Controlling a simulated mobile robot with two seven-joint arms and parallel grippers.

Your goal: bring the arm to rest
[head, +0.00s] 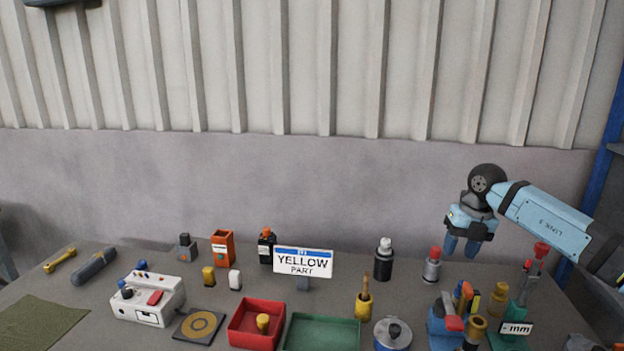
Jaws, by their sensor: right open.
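My right gripper (461,244) hangs from the right arm, which comes in from the right side. It is open, points down and holds nothing. It appears above the back right part of the table, near a red-capped bottle (432,267). My left gripper is not in view. A sign (303,262) reading "YELLOW PART" stands near the back middle of the table.
On the grey table (335,299) are a red tray (240,338) with a yellow part inside and a green tray (320,335). A white box with buttons (148,300) stands left. Tools and bottles crowd the right side. A corrugated wall (300,70) rises behind.

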